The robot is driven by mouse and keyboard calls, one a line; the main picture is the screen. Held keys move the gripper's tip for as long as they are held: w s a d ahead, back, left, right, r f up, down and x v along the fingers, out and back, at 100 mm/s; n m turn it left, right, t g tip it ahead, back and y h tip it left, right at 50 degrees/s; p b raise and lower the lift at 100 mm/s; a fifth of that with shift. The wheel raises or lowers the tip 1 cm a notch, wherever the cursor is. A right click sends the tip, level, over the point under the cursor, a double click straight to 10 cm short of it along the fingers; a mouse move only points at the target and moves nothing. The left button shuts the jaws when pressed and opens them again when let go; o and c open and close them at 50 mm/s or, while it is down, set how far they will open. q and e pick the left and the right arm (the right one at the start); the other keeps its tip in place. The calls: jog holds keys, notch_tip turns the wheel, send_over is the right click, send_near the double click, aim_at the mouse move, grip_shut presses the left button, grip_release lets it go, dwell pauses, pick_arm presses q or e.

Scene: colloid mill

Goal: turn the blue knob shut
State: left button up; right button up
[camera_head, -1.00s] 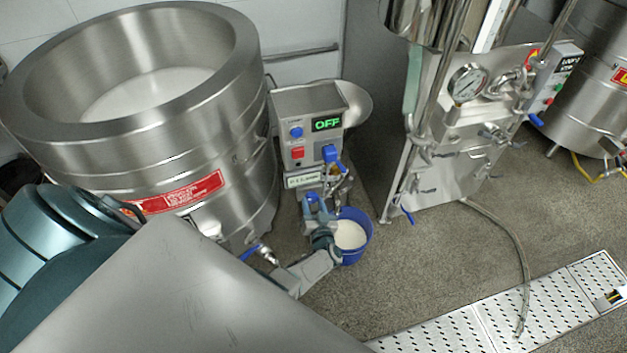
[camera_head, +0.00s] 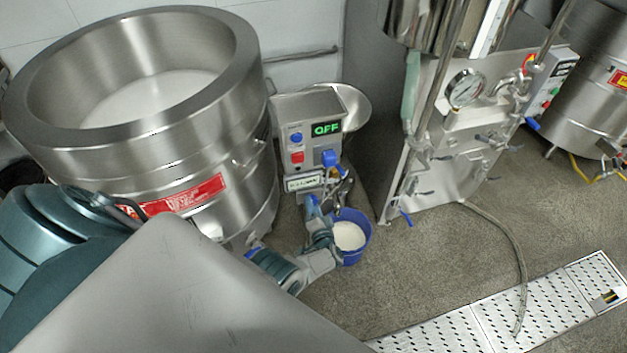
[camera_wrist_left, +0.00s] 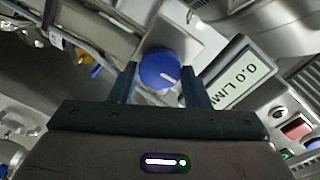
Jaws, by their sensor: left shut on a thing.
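The readout panel (camera_wrist_left: 240,76) also shows beside the knob in the left wrist view and reads about 0.0 L/MIN. My right gripper is not in view.
The control box (camera_head: 300,115) shows OFF in green. A blue bucket (camera_head: 362,248) with white liquid stands close right of my gripper. A large steel vat (camera_head: 245,185) stands left, a machine with a gauge (camera_head: 466,88) right. A hose (camera_head: 518,260) lies on the floor.

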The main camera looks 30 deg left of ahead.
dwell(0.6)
pick_arm(q)
jog(key=o, duration=1)
jog(key=shift+c, duration=0.2)
jog(key=p+v, duration=0.2)
jog(key=v, duration=0.8)
jog(key=shift+s+d, duration=0.25)
jog(key=shift+s, duration=0.05)
